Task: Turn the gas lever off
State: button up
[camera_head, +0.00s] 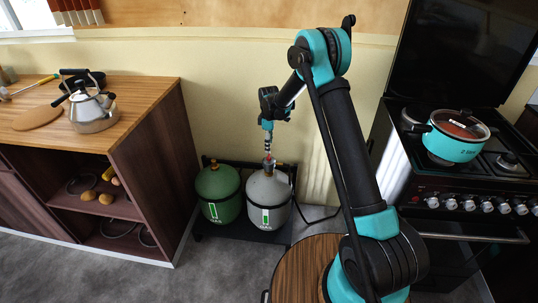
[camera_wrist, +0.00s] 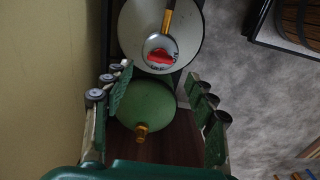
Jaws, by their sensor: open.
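A red gas lever (camera_wrist: 160,57) sits on a round silver regulator (camera_wrist: 152,48) on top of the white gas cylinder (camera_wrist: 187,22). In the head view, the white cylinder (camera_head: 268,192) stands right of the green cylinder (camera_head: 217,190). The green cylinder (camera_wrist: 146,108) also shows between my fingers in the wrist view, with a brass valve. My gripper (camera_wrist: 159,76) is open and empty, pointing down above the cylinders. The lever is just beyond the fingertips in the wrist view, and I see no contact. In the head view my gripper is small, above the white cylinder.
The cylinders stand on a dark low rack (camera_head: 243,235) by the yellow wall. A wooden cabinet (camera_head: 150,140) with a kettle (camera_head: 92,112) is at the left. A stove (camera_head: 460,180) with a teal pot (camera_head: 455,145) is at the right. Grey floor lies in front.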

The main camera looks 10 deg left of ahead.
aim_at(269, 155)
notch_tip(269, 155, down, 6)
jog(key=shift+f, duration=0.15)
dwell(0.3)
jog(key=c, duration=1.2)
